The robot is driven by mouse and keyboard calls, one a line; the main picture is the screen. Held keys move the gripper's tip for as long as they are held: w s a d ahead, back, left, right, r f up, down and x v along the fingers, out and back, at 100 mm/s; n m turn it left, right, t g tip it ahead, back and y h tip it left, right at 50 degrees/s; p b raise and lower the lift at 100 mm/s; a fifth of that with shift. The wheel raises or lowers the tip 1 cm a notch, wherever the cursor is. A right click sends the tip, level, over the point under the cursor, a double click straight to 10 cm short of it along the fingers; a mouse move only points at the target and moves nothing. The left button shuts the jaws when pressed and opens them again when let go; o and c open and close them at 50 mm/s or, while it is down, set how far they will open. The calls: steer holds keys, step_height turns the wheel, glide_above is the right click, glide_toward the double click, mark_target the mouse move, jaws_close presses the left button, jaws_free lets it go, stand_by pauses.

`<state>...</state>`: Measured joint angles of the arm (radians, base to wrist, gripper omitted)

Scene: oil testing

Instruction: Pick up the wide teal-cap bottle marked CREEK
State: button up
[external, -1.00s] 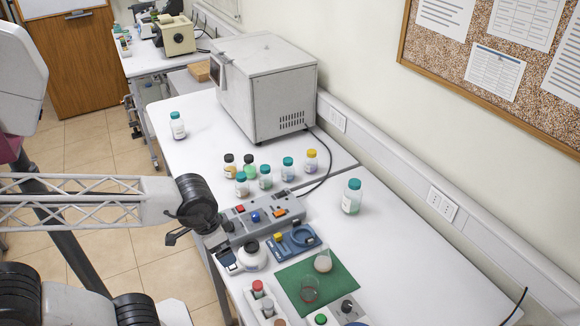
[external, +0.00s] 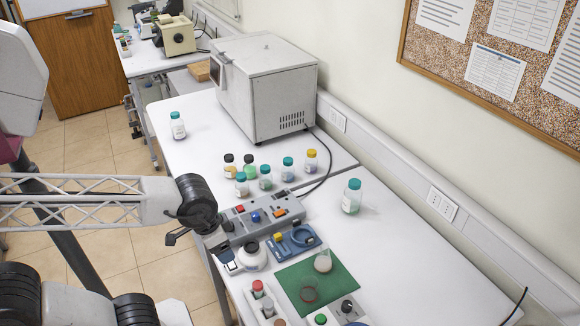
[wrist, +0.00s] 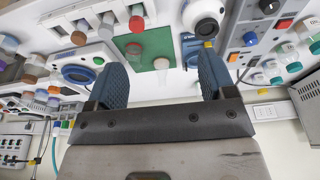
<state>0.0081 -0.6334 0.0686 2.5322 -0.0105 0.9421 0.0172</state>
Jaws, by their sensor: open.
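Two larger teal-cap bottles stand on the white bench in the external view, one right of centre (external: 352,196) and one at the far left end (external: 177,126). Smaller teal-cap bottles (external: 265,178) stand in a group between them. I cannot read CREEK on any label. My gripper (wrist: 162,59) is open and empty in the wrist view, its two blue-grey fingers wide apart. In the external view it hangs at the bench's left edge, partly hidden, apart from all bottles. Teal-cap bottles (wrist: 292,68) show at the right of the wrist view.
A grey instrument panel (external: 258,218) and a blue device (external: 294,242) lie near my gripper. A green mat (external: 330,285) holds glassware. A big grey oven (external: 265,85) stands behind the small bottles. The bench's front right is clear.

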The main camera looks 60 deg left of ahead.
steer(key=shift+w, duration=0.1)
steer(key=w+d+t+h, duration=0.1)
steer(key=w+d+t, duration=0.15)
steer(key=w, duration=1.25)
steer(key=n+t+y, duration=0.5)
steer(key=t+y, duration=0.1)
steer(key=t, duration=0.1)
glide_toward(351, 186)
steer(key=w+f, duration=0.1)
steer(key=w, duration=0.2)
steer(key=shift+w+a+f+y, duration=0.35)
steer(key=shift+a+f+y, duration=0.1)
steer(key=shift+y, duration=0.05)
steer(key=shift+x, duration=1.3)
